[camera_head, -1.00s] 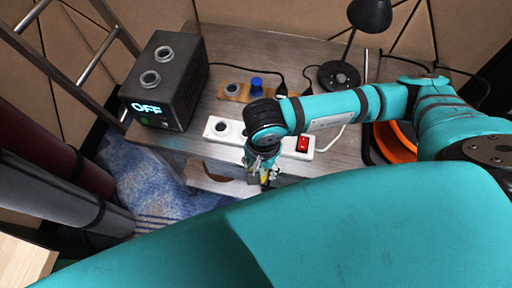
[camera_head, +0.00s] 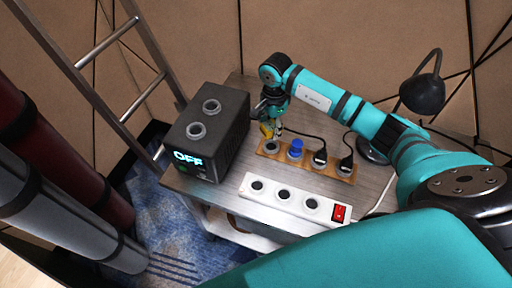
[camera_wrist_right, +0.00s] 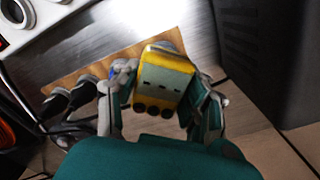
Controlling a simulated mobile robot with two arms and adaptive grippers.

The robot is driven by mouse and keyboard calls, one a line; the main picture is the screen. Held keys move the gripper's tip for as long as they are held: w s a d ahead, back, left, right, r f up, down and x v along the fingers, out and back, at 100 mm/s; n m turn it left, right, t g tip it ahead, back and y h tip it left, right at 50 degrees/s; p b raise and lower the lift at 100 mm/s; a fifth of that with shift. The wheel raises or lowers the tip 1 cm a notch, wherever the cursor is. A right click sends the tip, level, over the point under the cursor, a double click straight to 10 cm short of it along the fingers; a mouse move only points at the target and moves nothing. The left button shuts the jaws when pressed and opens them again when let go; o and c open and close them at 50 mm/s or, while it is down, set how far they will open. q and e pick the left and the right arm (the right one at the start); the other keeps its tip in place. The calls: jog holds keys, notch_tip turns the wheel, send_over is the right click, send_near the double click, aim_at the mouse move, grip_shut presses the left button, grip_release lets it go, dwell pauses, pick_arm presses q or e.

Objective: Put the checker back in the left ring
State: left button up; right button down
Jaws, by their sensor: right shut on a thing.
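The checker (camera_wrist_right: 165,75), a yellow and grey block, is held between the fingers of my right gripper (camera_wrist_right: 160,95) in the right wrist view. In the head view a yellow part of it (camera_head: 266,130) shows at the tip of my right gripper (camera_head: 271,126). The left ring (camera_head: 271,147), grey, is at the left end of a wooden strip (camera_head: 283,158), just below the checker. I cannot tell whether the checker touches it. In the wrist view the checker hides that end of the strip. My left gripper is out of view.
A blue knobbed piece (camera_head: 296,149) and two black plugs (camera_head: 320,157) fill the strip's other places. A black box (camera_head: 205,132) reading OFF stands close on the left. A white power strip (camera_head: 290,200) lies in front. A black lamp (camera_head: 422,94) stands on the right.

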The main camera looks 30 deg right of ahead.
jog(key=shift+w+d+f, duration=0.1)
jog(key=shift+w+d, duration=0.25)
jog(key=shift+w, duration=0.25)
jog(key=shift+s+f+b, duration=0.15)
jog(key=shift+f+b, duration=0.3)
jog(key=shift+f, duration=0.1)
notch_tip(320, 180, down, 4)
jog(key=shift+r+b, duration=0.25)
jog(key=shift+b, duration=0.85)
jog(key=shift+f+b, duration=0.6)
jog(key=shift+f, duration=0.1)
jog(key=shift+r, duration=0.1)
jog(key=shift+f+b, duration=0.2)
jog(key=shift+b, duration=0.3)
jog(key=shift+f+b, duration=0.8)
jog(key=shift+f, duration=0.15)
